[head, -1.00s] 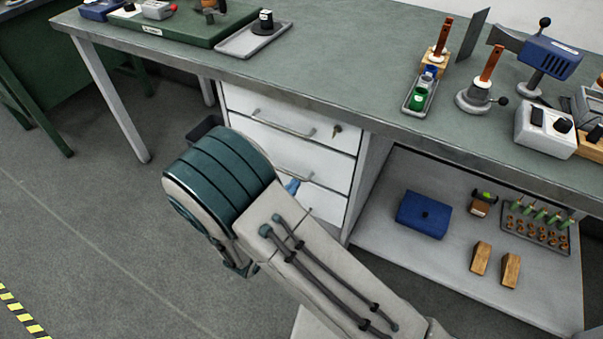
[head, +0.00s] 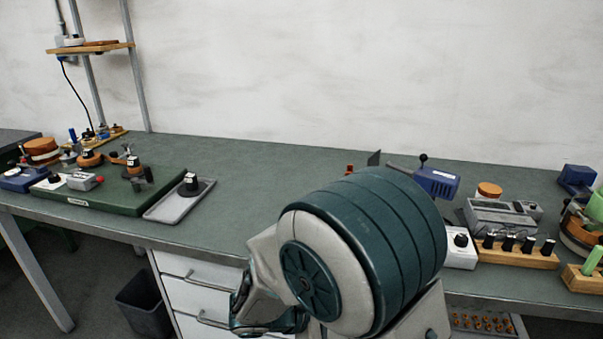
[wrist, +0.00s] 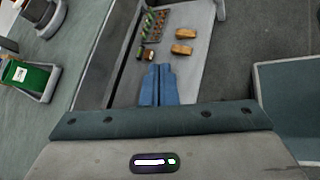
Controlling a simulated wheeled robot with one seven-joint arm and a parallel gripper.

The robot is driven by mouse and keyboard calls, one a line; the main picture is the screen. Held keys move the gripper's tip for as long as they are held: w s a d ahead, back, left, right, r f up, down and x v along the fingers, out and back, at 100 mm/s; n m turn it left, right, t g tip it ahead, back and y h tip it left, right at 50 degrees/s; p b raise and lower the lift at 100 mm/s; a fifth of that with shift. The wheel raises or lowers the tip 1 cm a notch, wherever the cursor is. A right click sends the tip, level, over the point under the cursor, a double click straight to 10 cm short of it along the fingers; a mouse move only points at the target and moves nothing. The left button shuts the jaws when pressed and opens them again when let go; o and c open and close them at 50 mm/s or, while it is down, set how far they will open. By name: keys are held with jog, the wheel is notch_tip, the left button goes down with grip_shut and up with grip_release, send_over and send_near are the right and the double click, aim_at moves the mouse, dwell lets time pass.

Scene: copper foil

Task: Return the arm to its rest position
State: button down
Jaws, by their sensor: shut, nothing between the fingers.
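My gripper (wrist: 158,68) shows in the wrist view as two blue fingers side by side, shut with nothing between them. In the head view, my arm's thick teal-banded joint rises in front of the bench, right of centre. My gripper's fingers are not visible there.
The bench top (head: 250,165) holds a green board (head: 115,190), a grey tray (head: 180,203), a blue device (head: 436,182) and a wooden rack (head: 517,256). White drawers (head: 190,290) are below.

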jog(key=s+d+r+m+y+p, duration=0.3)
jog(key=s+r+m+y+p, duration=0.1)
jog(key=r+m, duration=0.4)
jog(key=s+d+r+m+g+y+p, duration=0.1)
jog(key=s+d+r+m+y+p, duration=0.3)
jog(key=r+m, duration=0.5)
notch_tip(320, 180, up, 2)
jog(key=s+y+p, duration=0.1)
jog(key=s+y, duration=0.1)
jog(key=y, duration=0.1)
jog(key=shift+s+g, duration=0.3)
jog(key=shift+s, duration=0.1)
jog(key=shift+d, duration=0.1)
